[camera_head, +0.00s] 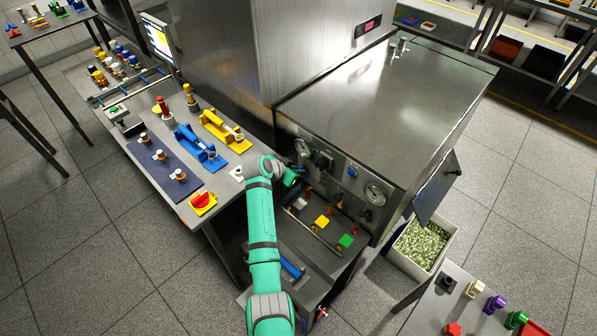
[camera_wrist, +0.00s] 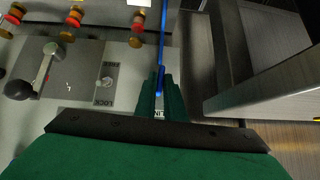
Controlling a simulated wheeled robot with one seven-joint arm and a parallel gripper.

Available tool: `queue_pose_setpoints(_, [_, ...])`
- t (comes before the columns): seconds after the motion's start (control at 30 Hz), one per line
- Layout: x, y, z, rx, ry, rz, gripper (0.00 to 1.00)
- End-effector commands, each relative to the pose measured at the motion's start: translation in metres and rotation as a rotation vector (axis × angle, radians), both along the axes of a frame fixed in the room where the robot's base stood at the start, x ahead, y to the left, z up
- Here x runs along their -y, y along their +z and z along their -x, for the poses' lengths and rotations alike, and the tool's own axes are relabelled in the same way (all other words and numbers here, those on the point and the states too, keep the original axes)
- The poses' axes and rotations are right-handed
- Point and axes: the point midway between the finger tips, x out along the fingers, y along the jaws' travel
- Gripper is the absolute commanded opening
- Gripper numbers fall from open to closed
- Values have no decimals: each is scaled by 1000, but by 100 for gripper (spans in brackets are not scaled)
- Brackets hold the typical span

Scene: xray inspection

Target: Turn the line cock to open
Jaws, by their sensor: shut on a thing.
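In the wrist view, the line cock shows as a thin blue lever (camera_wrist: 163,35), seen edge-on, running up from between the fingers. A label with the letters "LIN" is partly visible below it. My gripper (camera_wrist: 161,84) has its green fingers closed on the blue lever. In the head view, my gripper (camera_head: 295,170) is at the left part of the steel cabinet's front panel, and the lever cannot be made out there. The cock's pivot and open or closed marks are hidden or too small to read.
Gauges (camera_head: 375,193) and coloured buttons (camera_head: 346,241) are on the cabinet front. A bench (camera_head: 215,190) with coloured fixtures stands left of my arm. A chip-filled bin (camera_head: 420,245) stands right.

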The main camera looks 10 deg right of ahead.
Motion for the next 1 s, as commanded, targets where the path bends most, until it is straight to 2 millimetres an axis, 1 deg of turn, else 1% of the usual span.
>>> queue_pose_setpoints(0.03, [-7,-4,-1,-19,10,4,0])
queue_pose_setpoints(0.3, [-7,-4,-1,-60,11,31,0])
queue_pose_setpoints(0.67, [-7,-5,-1,-63,10,33,0])
queue_pose_setpoints(0.7, [-7,-4,-1,-63,10,33,12])
queue_pose_setpoints(0.77, [-6,-4,-1,-62,9,33,26])
queue_pose_setpoints(1.0, [-3,-2,-1,-59,4,35,27])
